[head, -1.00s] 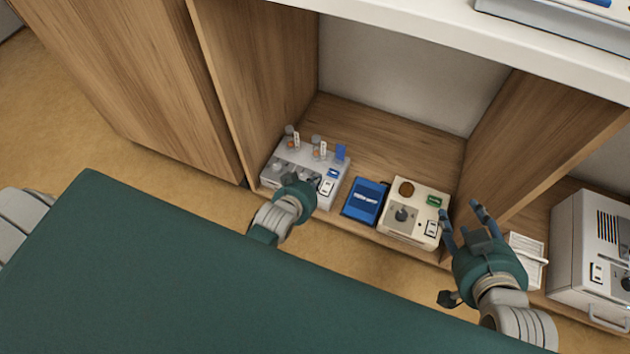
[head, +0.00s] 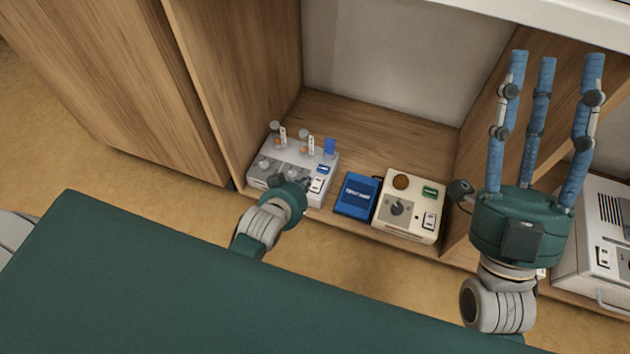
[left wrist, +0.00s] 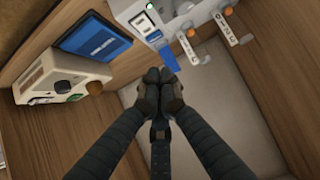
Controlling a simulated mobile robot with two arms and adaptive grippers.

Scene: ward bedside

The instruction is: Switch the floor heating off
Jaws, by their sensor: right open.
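A grey unit (head: 262,178) with knobs, tagged vials and a rocker switch (head: 317,185) stands on the low shelf; its lit green lamp (left wrist: 149,6) shows in the left wrist view. A cream box (head: 418,180) with a dark knob (head: 397,208), green label and rocker switch (head: 430,221) stands to its right. I cannot read which controls the floor heating. My left gripper (head: 288,193) is at the grey unit's front, its fingertips hidden; in the left wrist view its fingers (left wrist: 160,85) are together and empty. My right gripper (head: 546,62) is open and empty, fingers upward.
A blue box (head: 357,195) lies between the two units. A white device (head: 596,228) with a switch stands at the right, partly behind my right gripper. Wooden cabinet walls (head: 235,70) bound the shelf, and a white top (head: 480,10) overhangs it.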

